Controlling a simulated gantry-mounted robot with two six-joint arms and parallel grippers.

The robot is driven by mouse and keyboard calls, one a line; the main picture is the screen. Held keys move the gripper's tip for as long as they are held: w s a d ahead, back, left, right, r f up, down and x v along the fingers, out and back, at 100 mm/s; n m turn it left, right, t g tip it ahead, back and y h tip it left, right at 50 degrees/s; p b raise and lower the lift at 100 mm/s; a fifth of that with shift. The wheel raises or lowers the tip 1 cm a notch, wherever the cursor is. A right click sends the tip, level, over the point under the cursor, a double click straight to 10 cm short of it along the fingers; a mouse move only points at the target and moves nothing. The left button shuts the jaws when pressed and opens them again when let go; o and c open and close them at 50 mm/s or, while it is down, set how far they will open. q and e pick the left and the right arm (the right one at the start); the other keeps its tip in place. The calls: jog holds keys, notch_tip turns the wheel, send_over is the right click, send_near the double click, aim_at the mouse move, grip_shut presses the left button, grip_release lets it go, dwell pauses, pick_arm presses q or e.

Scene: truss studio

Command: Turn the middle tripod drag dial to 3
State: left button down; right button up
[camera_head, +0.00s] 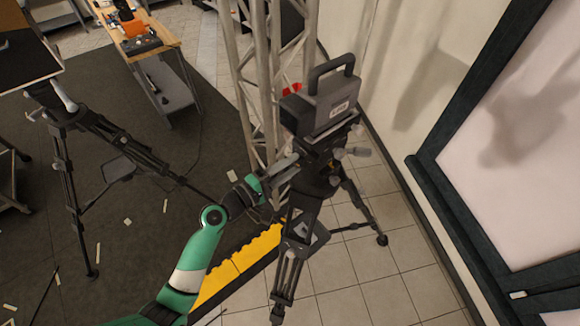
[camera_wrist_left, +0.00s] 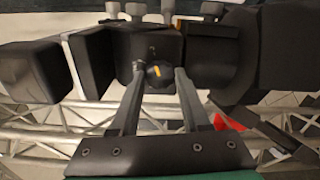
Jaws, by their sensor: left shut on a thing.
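The tripod (camera_head: 318,178) stands right of centre in the head view with a boxy grey camera on top. My left gripper (camera_head: 270,183) reaches the left side of its head; the dial is too small to make out there. In the left wrist view, my left gripper (camera_wrist_left: 158,73) has its two fingers on either side of a round dark dial (camera_wrist_left: 158,79) and is shut on it. The dial shows an orange pointer mark; I cannot read any number. The finger tips partly cover the dial's sides. My right gripper is in neither view.
A metal truss (camera_head: 262,80) rises close behind the tripod. Another tripod (camera_head: 70,125) stands at the left on dark carpet. A wooden bench (camera_head: 150,40) is at the back, and a dark-framed panel (camera_head: 450,130) at the right. Several grey knobs (camera_wrist_left: 135,10) line the top of the wrist view.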

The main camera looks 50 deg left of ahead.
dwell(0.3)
pick_arm(q)
jog(key=shift+c, duration=1.9)
grip_release()
jog(key=shift+s, duration=0.15)
jog(key=s, duration=1.1)
jog(key=shift+s+a, duration=0.15)
jog(key=shift+a, duration=0.3)
